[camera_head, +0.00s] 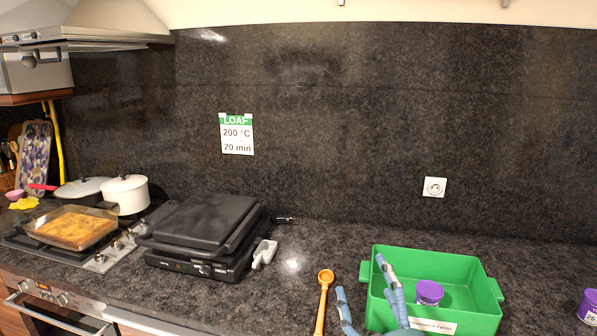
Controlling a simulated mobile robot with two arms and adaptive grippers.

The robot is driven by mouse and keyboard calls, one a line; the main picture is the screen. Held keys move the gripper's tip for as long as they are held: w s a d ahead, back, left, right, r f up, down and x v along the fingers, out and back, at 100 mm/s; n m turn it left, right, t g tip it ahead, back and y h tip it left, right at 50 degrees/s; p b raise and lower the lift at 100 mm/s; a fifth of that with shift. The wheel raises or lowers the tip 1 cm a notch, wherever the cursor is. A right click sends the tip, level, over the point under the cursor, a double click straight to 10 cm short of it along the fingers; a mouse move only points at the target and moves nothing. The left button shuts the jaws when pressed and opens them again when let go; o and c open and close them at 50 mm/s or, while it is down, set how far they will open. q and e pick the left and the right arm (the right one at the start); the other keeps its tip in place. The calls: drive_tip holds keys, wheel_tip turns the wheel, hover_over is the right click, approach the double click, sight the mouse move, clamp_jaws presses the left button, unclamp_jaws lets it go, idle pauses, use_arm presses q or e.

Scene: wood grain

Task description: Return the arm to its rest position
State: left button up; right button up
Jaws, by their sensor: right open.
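My right gripper (360,275) comes in from the bottom edge with its two blue-grey fingers spread apart. No object shows between the fingers. One finger overlaps the left part of the green crate (482,318) in the picture, and the other is just left of the crate. Whether they touch the crate cannot be told. A jar with a purple lid (429,290) stands inside the crate. My left gripper is not in view.
An orange spoon (324,295) lies left of my right gripper. A black contact grill (205,232) stands further left, with a white object (265,252) beside it. Another purple-lidded jar (589,303) is at the right edge. The stove holds pots and a baking dish (73,229).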

drive_tip(key=s+d+f+m+g+h, duration=0.1)
drive_tip(key=s+d+f+g, duration=0.2)
drive_tip(key=f, duration=0.4)
drive_tip(key=s+d+f+m+g+h, duration=0.1)
drive_tip(key=s+d+f+g, duration=0.15)
drive_tip(key=s+f, duration=0.35)
drive_tip(key=s+d+f+m+g+h, duration=0.1)
drive_tip(key=s+d+f+g, duration=0.2)
drive_tip(key=f, duration=0.6)
drive_tip(key=s+a+f+g, duration=0.1)
drive_tip(key=s+f+g, duration=0.3)
drive_tip(key=s, duration=0.5)
drive_tip(key=s+a+f+g, duration=0.1)
drive_tip(key=s+f+g, duration=0.3)
drive_tip(key=s, duration=0.6)
wheel_tip(320, 180, down, 28)
drive_tip(key=s, duration=0.1)
drive_tip(key=s+d+f+g, duration=0.1)
drive_tip(key=s+d+f, duration=0.1)
drive_tip(key=s+f, duration=1.4)
drive_tip(key=shift+s+d+g+y+b, duration=0.35)
drive_tip(key=shift+s+d+b, duration=0.1)
drive_tip(key=shift+s, duration=0.2)
